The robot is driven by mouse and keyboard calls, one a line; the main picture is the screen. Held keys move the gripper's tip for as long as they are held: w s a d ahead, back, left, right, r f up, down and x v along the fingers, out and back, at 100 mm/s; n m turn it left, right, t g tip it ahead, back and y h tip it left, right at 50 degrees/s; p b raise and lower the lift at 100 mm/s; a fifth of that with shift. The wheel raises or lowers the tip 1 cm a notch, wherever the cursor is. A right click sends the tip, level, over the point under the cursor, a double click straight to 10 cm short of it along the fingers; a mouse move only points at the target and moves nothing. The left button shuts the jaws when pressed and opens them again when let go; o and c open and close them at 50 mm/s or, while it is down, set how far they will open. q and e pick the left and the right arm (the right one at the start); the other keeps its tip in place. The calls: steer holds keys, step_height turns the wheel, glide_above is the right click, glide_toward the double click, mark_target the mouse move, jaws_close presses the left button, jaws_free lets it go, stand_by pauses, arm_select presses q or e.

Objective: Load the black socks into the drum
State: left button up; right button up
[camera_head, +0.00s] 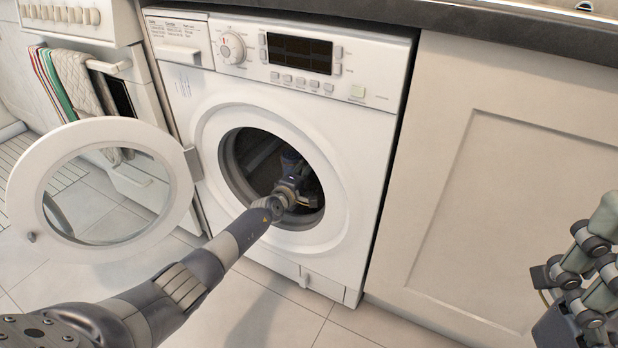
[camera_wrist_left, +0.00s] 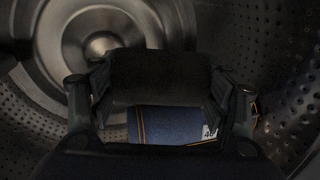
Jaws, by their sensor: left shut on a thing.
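The washer (camera_head: 240,78) stands under the counter with its round door (camera_head: 22,190) swung open to the left. My left arm reaches through the opening, and my left gripper (camera_head: 296,178) is inside the drum (camera_head: 240,160). In the left wrist view, the gripper (camera_wrist_left: 160,92) is shut on a dark rolled bundle, the black socks (camera_wrist_left: 160,72), held between its two fingers. The perforated drum wall (camera_wrist_left: 265,60) surrounds them. The socks cannot be made out in the head view. My right gripper (camera_head: 572,285) is at the right edge, partly cut off, with its jaws unclear.
A blue cloth (camera_wrist_left: 165,124) with orange stitching and a white label lies in the drum below the socks. A cabinet door (camera_head: 510,190) is right of the washer. An oven with hanging towels (camera_head: 78,85) is at the left. The floor in front is clear.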

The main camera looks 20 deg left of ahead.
arm_select(q)
steer(key=o, duration=1.2)
steer(key=shift+s+d+r, duration=0.2)
steer(key=shift+s+d, duration=0.25)
steer(key=shift+s+a+r, duration=0.1)
steer(key=shift+s+a, duration=0.05)
steer(key=shift+s, duration=0.4)
steer(key=shift+s+a, duration=0.2)
steer(key=shift+s, duration=0.15)
steer(key=v, duration=0.9)
steer(key=shift+s+a+r, duration=0.1)
steer(key=shift+s+a, duration=0.05)
steer(key=shift+a, duration=0.1)
